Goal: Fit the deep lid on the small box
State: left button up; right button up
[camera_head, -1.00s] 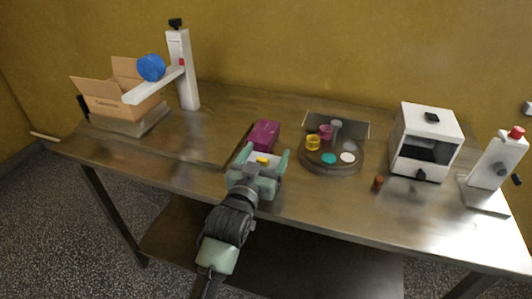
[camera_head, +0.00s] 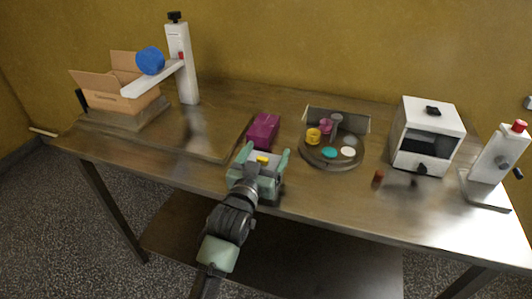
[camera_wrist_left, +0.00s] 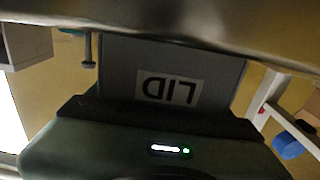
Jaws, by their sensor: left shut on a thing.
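My left gripper (camera_head: 262,165) is shut on a grey lid (camera_head: 253,157), just above the front part of the table. In the left wrist view the lid (camera_wrist_left: 205,60) fills the middle as a flat grey face with a white label reading LID, upside down. A purple box (camera_head: 264,130) is on the table just beyond the gripper. It looks like the small box, but no label on it is readable. The head view does not show whether the lid touches it. My right gripper is not in view.
A round tray (camera_head: 330,163) with several small coloured pieces stands right of the purple box. A white oven-like machine (camera_head: 428,135) and a white stand (camera_head: 498,155) are farther right. A cardboard box (camera_head: 115,95) and a white post (camera_head: 183,65) are at the back left.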

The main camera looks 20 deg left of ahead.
pick_arm(q)
jog(key=o, duration=1.3)
jog(key=shift+s+a+b, duration=0.15)
jog(key=shift+s+b, duration=0.15)
jog(key=shift+s, duration=3.65)
